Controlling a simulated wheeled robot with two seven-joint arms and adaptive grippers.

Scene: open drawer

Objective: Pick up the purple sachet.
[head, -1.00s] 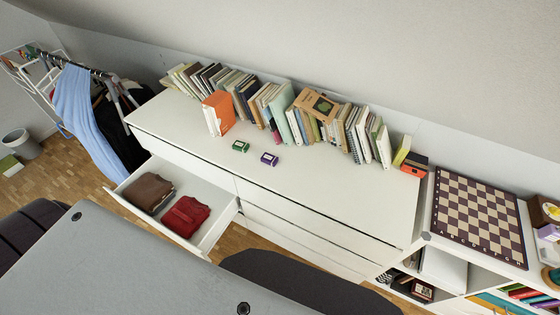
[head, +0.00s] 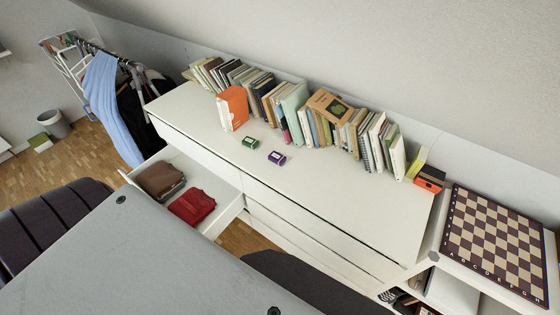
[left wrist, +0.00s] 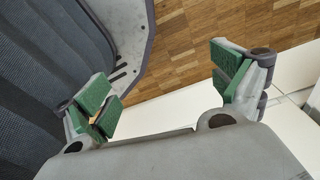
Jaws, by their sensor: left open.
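The purple sachet (head: 277,158) lies on the white dresser top (head: 340,210), in front of the row of books. A green sachet (head: 251,142) lies just left of it. My left gripper (left wrist: 165,95) shows in the left wrist view with its green-padded fingers wide apart and nothing between them. It is over the floor beside a dark ribbed surface, away from the sachets. Neither gripper shows in the head view.
An open drawer (head: 227,205) juts from the dresser's left front, holding brown clothing (head: 160,180) and red clothing (head: 192,206). Books (head: 293,112) line the dresser's back. A chessboard (head: 493,240) lies at the right. The dresser's front right top is clear.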

